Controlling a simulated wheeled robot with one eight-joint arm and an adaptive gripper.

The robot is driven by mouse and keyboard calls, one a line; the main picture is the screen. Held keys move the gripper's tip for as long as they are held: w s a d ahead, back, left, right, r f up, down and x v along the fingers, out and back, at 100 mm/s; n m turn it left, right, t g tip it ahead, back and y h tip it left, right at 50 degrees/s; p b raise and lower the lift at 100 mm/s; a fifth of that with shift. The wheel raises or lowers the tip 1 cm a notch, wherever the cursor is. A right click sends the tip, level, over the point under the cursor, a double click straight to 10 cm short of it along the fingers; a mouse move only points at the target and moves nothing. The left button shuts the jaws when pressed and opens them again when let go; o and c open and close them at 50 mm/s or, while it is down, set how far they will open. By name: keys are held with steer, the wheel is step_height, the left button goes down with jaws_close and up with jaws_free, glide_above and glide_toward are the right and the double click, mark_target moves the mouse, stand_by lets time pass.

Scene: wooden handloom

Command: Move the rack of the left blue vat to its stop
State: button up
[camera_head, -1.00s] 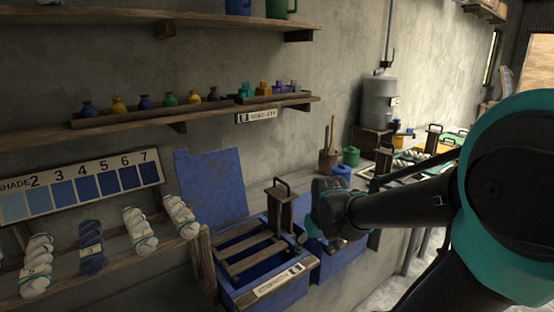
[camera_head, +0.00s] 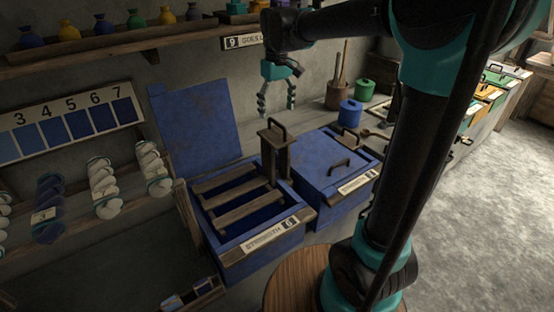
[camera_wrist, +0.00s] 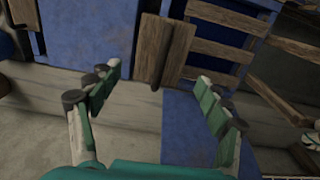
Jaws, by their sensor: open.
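The left blue vat (camera_head: 262,240) stands open, its blue lid (camera_head: 195,125) raised against the wall behind it. Its wooden rack (camera_head: 235,187) of several slats lies across the opening, with dark blue inside. A wooden upright with a dark handle (camera_head: 275,133) rises at the rack's right side. My gripper (camera_head: 277,104) is open and empty, pointing down above and behind the vat, apart from the handle. In the wrist view, the open fingers (camera_wrist: 162,107) frame a wooden post (camera_wrist: 164,48), with the rack slats (camera_wrist: 224,48) to its right.
A second blue vat with a closed lid (camera_head: 335,162) stands directly right of the open one. A wooden pot of tools (camera_head: 337,95) and a green pot (camera_head: 365,89) stand behind. A shelf of small bottles (camera_head: 120,32) runs above. Hanks of yarn (camera_head: 104,187) lie at left.

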mark_target(277, 123)
steer(key=shift+f, duration=2.6)
steer(key=shift+f, duration=0.25)
jaws_close()
steer(key=shift+f, duration=9.15)
steer(key=shift+o, duration=1)
jaws_free()
steer(key=shift+r, duration=0.1)
